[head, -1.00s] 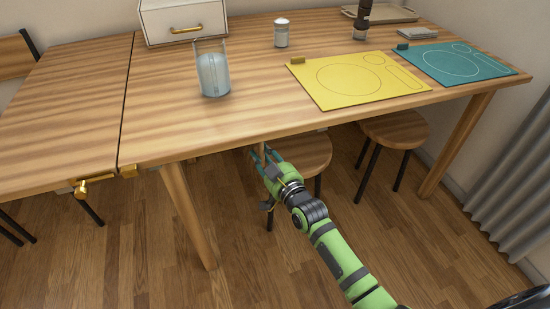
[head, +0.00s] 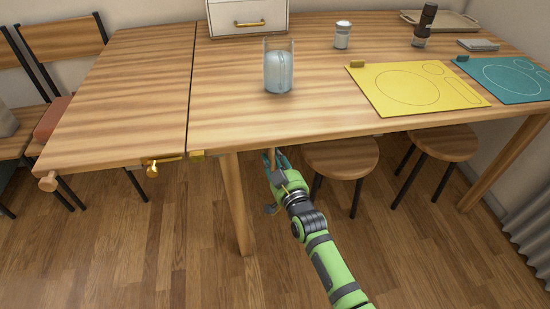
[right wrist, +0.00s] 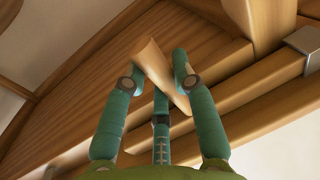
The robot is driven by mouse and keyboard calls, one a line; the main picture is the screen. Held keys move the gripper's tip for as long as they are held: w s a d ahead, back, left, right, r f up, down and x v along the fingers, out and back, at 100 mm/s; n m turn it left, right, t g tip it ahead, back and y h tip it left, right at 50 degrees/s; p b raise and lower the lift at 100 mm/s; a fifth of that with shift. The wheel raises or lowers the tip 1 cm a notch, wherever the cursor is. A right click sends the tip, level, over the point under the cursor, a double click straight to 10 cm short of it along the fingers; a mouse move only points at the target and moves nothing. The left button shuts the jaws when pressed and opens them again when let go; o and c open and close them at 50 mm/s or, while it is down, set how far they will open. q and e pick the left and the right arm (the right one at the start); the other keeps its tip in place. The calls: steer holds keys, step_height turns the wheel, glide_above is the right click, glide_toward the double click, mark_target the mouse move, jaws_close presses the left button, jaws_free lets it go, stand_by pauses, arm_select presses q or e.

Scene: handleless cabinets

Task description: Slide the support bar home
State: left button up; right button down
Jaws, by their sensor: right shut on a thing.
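My right gripper (head: 275,164) is under the front edge of the table (head: 330,113), just right of the front table leg (head: 238,195). A wooden knob (head: 48,181) shows under the leaf's front left corner. My left gripper is out of view.
Yellow (head: 415,88) and teal (head: 505,78) mats lie to the right. Two stools (head: 340,155) (head: 444,142) stand under the table, right of my arm. Chairs (head: 62,45) stand at the left. A metal bracket (right wrist: 306,42) shows under the table.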

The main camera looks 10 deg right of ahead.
steer(key=c, duration=1.2)
jaws_free()
steer(key=shift+a+r, duration=0.1)
steer(key=shift+a, duration=0.2)
steer(key=shift+c, duration=0.2)
steer(key=shift+s+f, duration=0.3)
steer(key=shift+s, duration=0.15)
steer(key=v, duration=1.1)
steer(key=shift+d+r, duration=0.25)
steer(key=shift+d, duration=0.05)
steer(key=shift+f, duration=0.1)
